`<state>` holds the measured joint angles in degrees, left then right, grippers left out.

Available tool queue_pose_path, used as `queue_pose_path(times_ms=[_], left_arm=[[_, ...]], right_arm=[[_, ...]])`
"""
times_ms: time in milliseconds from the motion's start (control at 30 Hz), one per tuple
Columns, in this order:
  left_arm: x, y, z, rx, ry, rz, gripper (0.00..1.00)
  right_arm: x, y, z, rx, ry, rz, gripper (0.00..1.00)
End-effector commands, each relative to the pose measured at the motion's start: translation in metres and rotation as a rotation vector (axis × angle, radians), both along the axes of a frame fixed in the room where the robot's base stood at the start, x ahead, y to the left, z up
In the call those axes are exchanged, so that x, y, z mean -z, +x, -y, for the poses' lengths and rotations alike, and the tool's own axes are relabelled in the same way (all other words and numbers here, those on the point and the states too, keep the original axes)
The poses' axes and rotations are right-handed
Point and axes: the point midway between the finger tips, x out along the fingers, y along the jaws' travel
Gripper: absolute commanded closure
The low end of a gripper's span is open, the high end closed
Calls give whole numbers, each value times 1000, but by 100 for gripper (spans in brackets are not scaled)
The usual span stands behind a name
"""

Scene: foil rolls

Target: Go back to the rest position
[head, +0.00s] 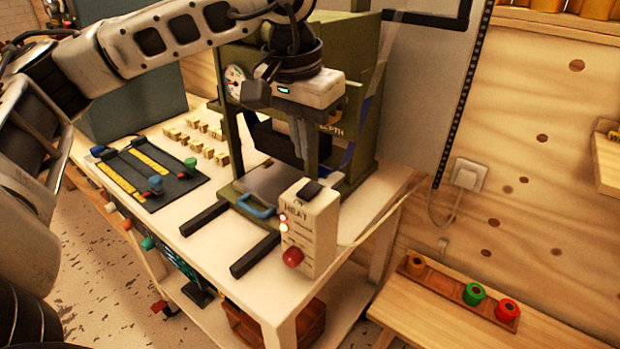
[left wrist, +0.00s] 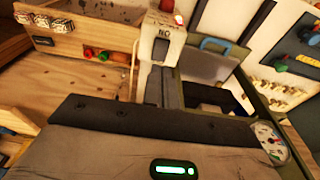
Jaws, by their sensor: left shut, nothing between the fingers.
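My left gripper (head: 301,152) hangs in front of the olive-green press (head: 233,140), pointing down and empty. It is above and behind the cream HEAT box (head: 309,225), apart from the box in the picture. In the left wrist view its grey fingers (left wrist: 160,85) lie together, below the cream box (left wrist: 163,38). My left arm comes in from the upper left and bends down at the wrist. My right gripper is in neither view.
Foil rolls in gold (head: 415,265), green (head: 474,294) and red (head: 507,310) sit in a wooden holder on the low right bench. A sliding rig (head: 150,172) and several brass blocks (head: 205,140) are on the white table. A blue handle (head: 257,206) juts from the press.

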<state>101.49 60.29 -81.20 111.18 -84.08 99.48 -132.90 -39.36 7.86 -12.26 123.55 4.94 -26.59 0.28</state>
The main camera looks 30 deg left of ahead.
Motion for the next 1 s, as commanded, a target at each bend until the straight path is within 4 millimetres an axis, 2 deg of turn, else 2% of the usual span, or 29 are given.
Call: queue_pose_path(times_ms=[167, 633, 733, 767, 867, 967, 1000], left_arm=[[-8, 0, 0, 0, 0, -1, 100], [-7, 0, 0, 0, 0, -1, 100], [-1, -1, 9, -3, -29, -15, 100], [3, -2, 15, -5, -51, -25, 100], [24, -9, 54, -33, -187, -98, 100], [49, -28, 116, -116, -417, -255, 100], [55, -39, 144, -169, -525, -345, 100]], right_arm=[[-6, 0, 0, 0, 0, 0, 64], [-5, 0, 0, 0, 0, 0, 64], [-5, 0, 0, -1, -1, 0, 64], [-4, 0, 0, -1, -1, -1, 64], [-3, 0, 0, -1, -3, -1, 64], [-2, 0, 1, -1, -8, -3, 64], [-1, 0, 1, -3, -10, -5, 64]])
